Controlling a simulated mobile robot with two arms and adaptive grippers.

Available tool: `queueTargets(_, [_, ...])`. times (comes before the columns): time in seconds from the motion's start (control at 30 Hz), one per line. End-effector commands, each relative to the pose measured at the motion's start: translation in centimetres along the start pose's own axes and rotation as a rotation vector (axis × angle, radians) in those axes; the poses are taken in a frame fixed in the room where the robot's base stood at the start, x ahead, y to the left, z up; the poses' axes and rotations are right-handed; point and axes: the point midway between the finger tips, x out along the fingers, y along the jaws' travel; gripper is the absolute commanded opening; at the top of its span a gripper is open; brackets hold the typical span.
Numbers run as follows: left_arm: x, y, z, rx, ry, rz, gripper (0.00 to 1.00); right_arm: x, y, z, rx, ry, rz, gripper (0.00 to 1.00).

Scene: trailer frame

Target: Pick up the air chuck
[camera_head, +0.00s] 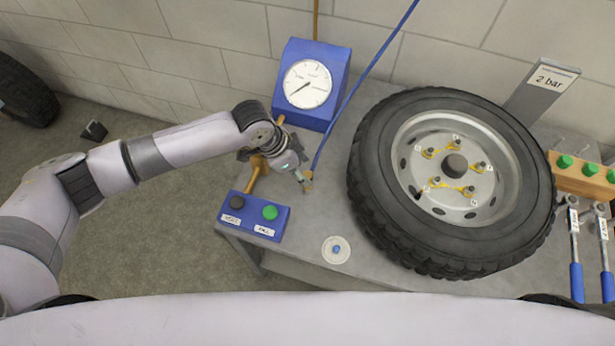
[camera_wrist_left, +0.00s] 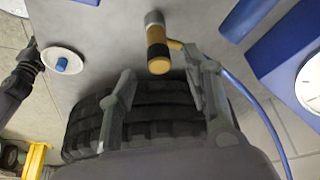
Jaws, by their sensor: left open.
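The air chuck (camera_wrist_left: 158,52) is a short brass-coloured piece with a dark band and a grey end. A brass side piece leads towards the blue hose (camera_wrist_left: 244,88). In the head view the chuck (camera_head: 308,184) is small and partly hidden by my left gripper (camera_head: 303,178). In the left wrist view my left gripper (camera_wrist_left: 160,72) is open, with the chuck in front of the gap between its fingertips. The right fingertip overlaps the side piece; I cannot tell whether they touch.
On the bench are a blue gauge box (camera_head: 333,105), a blue two-button box (camera_head: 251,216), a white disc with a blue knob (camera_head: 336,250) and a large tyre (camera_head: 380,230). Wrenches (camera_head: 577,280) lie right. The hose (camera_head: 365,74) rises past the gauge.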

Motion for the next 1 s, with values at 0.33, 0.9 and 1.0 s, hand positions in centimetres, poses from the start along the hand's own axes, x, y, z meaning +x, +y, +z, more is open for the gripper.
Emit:
queueTargets(0.33, [4.3,0.1,0.0,-0.001,-0.001,0.002,0.45,-1.0,0.1,0.0,-0.001,0.0,0.001,0.4])
queueTargets(0.9, [4.5,0.1,0.0,0.0,0.0,0.001,0.25,-0.9,0.1,-0.1,-0.001,0.0,0.001,0.4])
queueTargets(1.0, [4.5,0.1,0.0,0.0,0.0,0.001,0.19,-0.9,0.1,0.0,-0.001,0.0,0.001,0.4])
